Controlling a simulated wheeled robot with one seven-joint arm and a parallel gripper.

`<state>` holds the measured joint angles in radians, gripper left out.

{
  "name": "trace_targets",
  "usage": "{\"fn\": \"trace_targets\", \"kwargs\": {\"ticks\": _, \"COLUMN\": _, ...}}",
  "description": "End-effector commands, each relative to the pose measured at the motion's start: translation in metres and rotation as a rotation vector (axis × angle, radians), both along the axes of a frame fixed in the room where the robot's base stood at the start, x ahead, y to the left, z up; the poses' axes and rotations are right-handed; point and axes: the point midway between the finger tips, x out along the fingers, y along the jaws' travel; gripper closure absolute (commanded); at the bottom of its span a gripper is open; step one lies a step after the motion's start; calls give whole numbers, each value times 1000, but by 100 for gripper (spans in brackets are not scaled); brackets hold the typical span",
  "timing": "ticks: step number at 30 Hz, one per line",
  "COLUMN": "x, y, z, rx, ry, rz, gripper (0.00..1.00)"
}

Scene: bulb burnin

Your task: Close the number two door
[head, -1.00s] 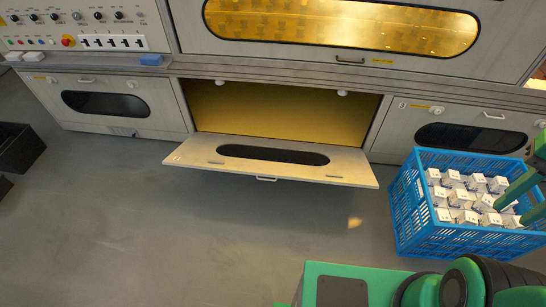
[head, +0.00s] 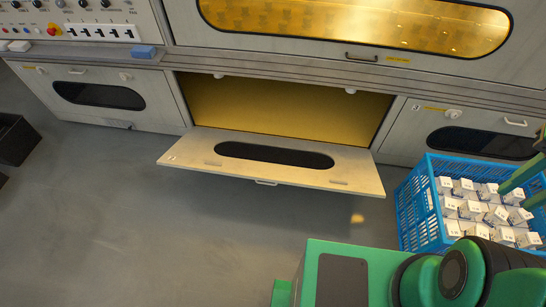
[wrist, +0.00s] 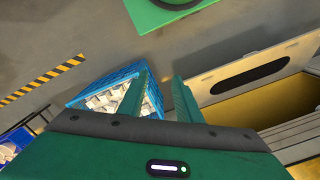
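The door (head: 272,160) in the middle of the lower row is folded down and open, with a dark oval window and a small handle (head: 266,183) on its near edge. Behind it the yellow-lit compartment (head: 280,108) is open and looks empty. The door also shows in the wrist view (wrist: 250,75) at the upper right. My gripper (wrist: 160,85) shows in the wrist view with its two green fingers apart and nothing between them. It is above the blue crate side, apart from the door. In the head view only part of its fingers shows at the right edge.
A blue crate (head: 408,212) full of small white boxes stands right of the open door. Closed lower doors flank the opening, left (head: 100,95) and right (head: 470,130). A blue block (head: 143,51) lies on the ledge.

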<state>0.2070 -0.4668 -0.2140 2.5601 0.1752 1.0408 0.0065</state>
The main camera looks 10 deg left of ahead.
Motion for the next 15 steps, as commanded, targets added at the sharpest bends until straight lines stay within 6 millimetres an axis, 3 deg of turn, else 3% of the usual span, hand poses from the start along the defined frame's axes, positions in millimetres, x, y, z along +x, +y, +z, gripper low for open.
{"fn": "trace_targets", "kwargs": {"ticks": 1, "x": 0, "y": 0, "z": 0, "rx": 0, "ry": 0, "rz": 0, "gripper": 62}}
{"fn": "trace_targets", "kwargs": {"ticks": 5, "x": 0, "y": 0, "z": 0, "rx": 0, "ry": 0, "rz": 0, "gripper": 32}}
{"fn": "trace_targets", "kwargs": {"ticks": 10, "x": 0, "y": 0, "z": 0, "rx": 0, "ry": 0, "rz": 0, "gripper": 32}}
{"fn": "trace_targets", "kwargs": {"ticks": 15, "x": -5, "y": 0, "z": 4, "rx": -6, "ry": -9, "rz": 31, "gripper": 73}}
